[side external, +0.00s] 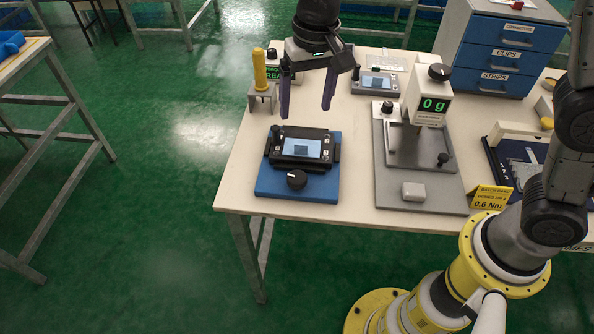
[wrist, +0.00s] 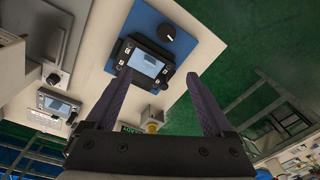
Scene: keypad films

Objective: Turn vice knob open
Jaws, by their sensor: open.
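The vice is a blue base (side external: 300,190) near the table's left front edge, with a round black knob (side external: 297,180) at its front. A black keypad device (side external: 300,146) with a lit screen sits in the vice, between its dark jaws. The knob has a white pointer mark; it also shows in the wrist view (wrist: 167,32). My gripper (side external: 306,112) is open and empty, with its purple fingers pointing down, above and behind the device.
A press stand (side external: 433,103) reading 0 g stands right of the vice on a grey plate. A yellow-handled tool (side external: 260,70) stands at the back left. Another device (side external: 377,83) lies behind, near blue drawers (side external: 502,48). A yellow card (side external: 489,197) reads 0.6 Nm.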

